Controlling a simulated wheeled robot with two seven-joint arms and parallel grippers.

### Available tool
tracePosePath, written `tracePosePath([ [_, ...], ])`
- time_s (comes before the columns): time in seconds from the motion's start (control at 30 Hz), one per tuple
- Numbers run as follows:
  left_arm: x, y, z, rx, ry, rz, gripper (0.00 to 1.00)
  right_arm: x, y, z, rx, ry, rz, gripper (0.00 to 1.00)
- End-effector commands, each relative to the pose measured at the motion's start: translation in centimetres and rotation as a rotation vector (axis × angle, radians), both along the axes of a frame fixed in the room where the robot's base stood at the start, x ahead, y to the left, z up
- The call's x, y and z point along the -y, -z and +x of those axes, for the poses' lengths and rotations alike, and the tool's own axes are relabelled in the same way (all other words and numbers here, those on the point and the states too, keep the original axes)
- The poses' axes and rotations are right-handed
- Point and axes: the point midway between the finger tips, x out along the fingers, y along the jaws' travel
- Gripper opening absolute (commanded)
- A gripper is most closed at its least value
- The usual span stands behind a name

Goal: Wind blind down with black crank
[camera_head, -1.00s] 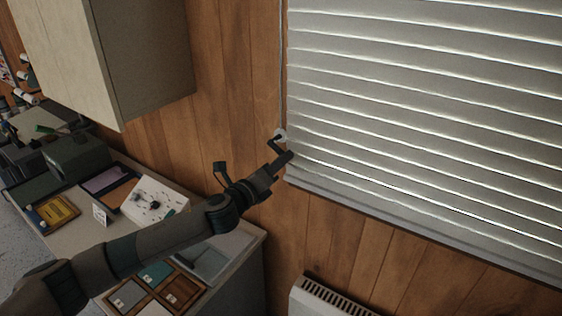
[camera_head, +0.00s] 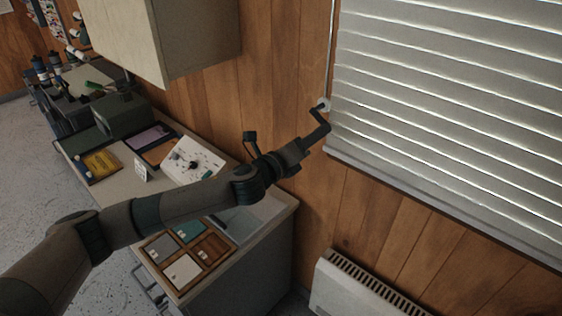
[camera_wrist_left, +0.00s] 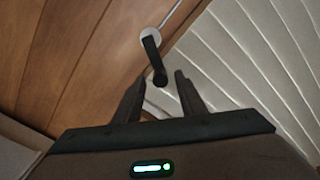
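The black crank (camera_head: 317,114) sits on a small white round mount (camera_head: 325,103) on the wood wall, at the left edge of the blind (camera_head: 440,110). The white slatted blind hangs partway down, its bottom rail showing. My left gripper (camera_head: 319,135) is at the crank's handle end. In the left wrist view, the crank (camera_wrist_left: 152,55) points toward me and its handle end lies between the two parted fingertips (camera_wrist_left: 159,82), with a gap showing on each side. The left gripper is open. My right gripper is out of view.
A counter (camera_head: 285,207) with trays, a white board and small tiles stands below my left arm. A wall cabinet (camera_head: 205,40) hangs above it. A white heater (camera_head: 350,290) is low on the wall under the blind.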

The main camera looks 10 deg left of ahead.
Motion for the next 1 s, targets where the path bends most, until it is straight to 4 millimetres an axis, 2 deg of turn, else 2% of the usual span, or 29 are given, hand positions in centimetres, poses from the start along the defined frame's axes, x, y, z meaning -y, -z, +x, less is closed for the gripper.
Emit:
tracePosePath([
  [0.6,-6.8,0.3,-9.3,0.001,-0.001,0.002,0.37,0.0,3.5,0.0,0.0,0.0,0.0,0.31],
  [0.8,-7.9,0.1,-10.9,0.001,0.0,0.002,0.37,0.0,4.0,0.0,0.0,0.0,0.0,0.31],
  [1.0,-8.2,0.0,-11.2,0.001,0.0,0.002,0.37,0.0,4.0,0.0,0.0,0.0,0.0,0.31],
])
